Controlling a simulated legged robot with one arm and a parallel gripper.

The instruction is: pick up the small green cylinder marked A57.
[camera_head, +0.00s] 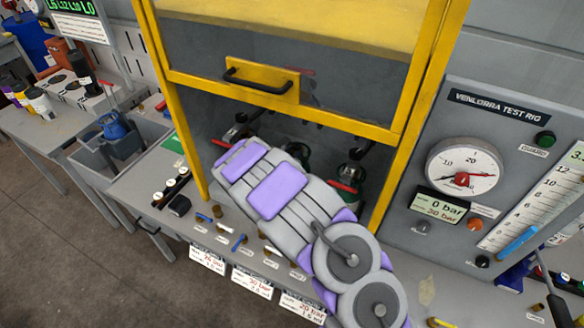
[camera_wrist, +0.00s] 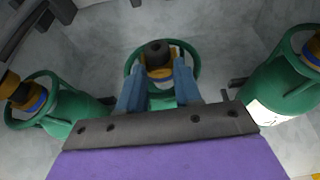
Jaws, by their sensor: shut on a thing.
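In the wrist view, my gripper (camera_wrist: 160,78) is shut on the top of the middle green cylinder (camera_wrist: 162,103), its two blue fingers on either side of the valve. This cylinder has a green ring collar, a yellow-brown neck and a black valve top. No A57 marking is readable on it. In the head view, my arm hides the gripper and most of the cylinders inside the yellow-framed cabinet.
The yellow frame (camera_head: 398,165) and its raised front panel with a black handle (camera_head: 257,82) stand close around my arm. A gauge panel (camera_head: 465,175) is on the right. Small valves and labels line the front ledge. A grey bin (camera_head: 120,150) and side table (camera_head: 50,125) stand left.

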